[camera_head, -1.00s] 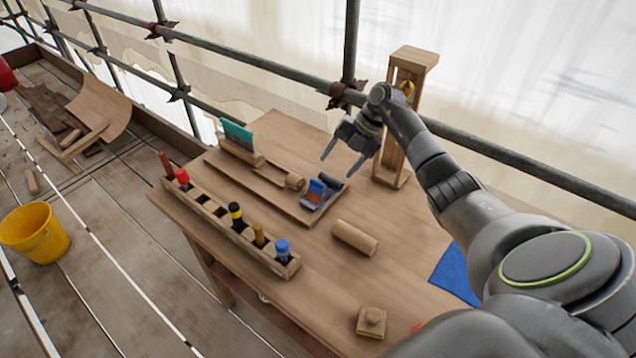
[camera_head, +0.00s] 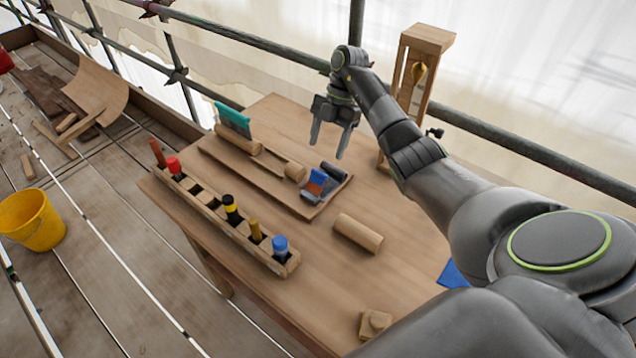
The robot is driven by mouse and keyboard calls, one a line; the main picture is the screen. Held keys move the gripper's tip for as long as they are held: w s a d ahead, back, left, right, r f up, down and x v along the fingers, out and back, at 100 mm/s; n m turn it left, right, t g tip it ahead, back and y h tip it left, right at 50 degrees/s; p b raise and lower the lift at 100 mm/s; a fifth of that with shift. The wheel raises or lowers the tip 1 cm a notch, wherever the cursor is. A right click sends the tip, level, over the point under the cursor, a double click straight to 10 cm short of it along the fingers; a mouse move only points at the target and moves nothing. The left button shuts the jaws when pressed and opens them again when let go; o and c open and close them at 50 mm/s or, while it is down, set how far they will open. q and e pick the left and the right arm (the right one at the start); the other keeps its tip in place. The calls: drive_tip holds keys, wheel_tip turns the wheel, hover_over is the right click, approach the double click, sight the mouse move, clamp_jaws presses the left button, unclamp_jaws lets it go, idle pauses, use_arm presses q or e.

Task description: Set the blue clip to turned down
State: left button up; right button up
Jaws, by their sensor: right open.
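The blue clip (camera_head: 317,181) stands up at a slant on a small grey metal piece at the right end of a wooden board (camera_head: 226,161) on the workbench. A dark cylinder (camera_head: 333,170) lies just behind it. My right gripper (camera_head: 327,147) is open and empty, its fingers pointing down above and slightly behind the clip, apart from it. My left gripper is not in view.
A tool rack (camera_head: 217,217) with several coloured handles runs along the bench's left edge. A wooden cylinder (camera_head: 358,233) lies in front of the clip. A tall wooden frame (camera_head: 424,42) stands behind my right arm. A teal-edged tool (camera_head: 233,119) sits at the board's far end.

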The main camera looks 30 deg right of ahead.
sight(319, 172)
drive_tip(key=b+x, duration=0.2)
drive_tip(key=x, duration=0.3)
drive_tip(key=shift+d+b, duration=0.1)
drive_tip(key=shift+b, duration=0.25)
drive_tip(key=p+x, duration=0.1)
drive_tip(key=x, duration=0.2)
drive_tip(key=shift+a+f+p, duration=0.2)
drive_tip(key=shift+f+p, duration=0.05)
drive_tip(key=shift+p, duration=0.15)
drive_tip(key=shift+s+a+f, duration=0.2)
drive_tip(key=shift+f, duration=0.45)
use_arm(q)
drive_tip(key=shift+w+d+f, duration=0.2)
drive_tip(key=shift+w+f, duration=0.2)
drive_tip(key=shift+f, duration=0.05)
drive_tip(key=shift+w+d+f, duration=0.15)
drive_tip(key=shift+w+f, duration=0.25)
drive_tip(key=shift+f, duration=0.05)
use_arm(e)
drive_tip(key=shift+c, duration=0.3)
